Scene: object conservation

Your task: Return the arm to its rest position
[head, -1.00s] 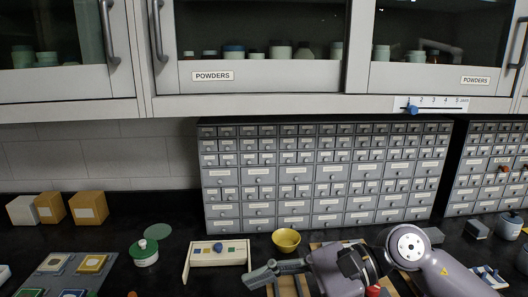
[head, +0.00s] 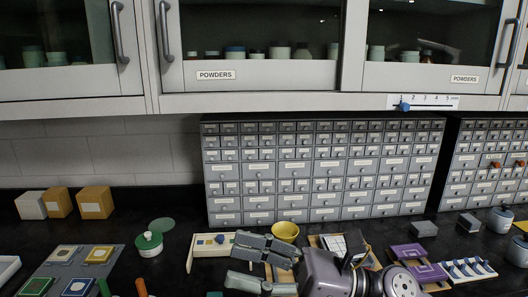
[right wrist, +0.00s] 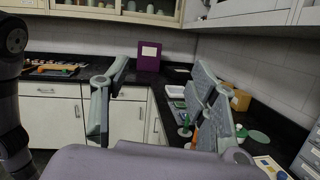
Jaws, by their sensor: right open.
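My right gripper (head: 236,260) is at the bottom centre of the head view, its fingers pointing left. It is open and empty, its two grey fingers apart above the black counter (head: 190,215). The right wrist view also shows the open right gripper (right wrist: 160,75), with nothing between its fingers. My purple-grey right arm (head: 335,272) hides part of the counter at the bottom of the head view. My left gripper is not in view.
A yellow bowl (head: 285,231) and a white tray (head: 212,243) lie close behind the right gripper. A green-lidded jar (head: 148,244) stands to the left. The drawer cabinet (head: 320,175) rises behind. In the right wrist view a purple box (right wrist: 149,57) stands far back.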

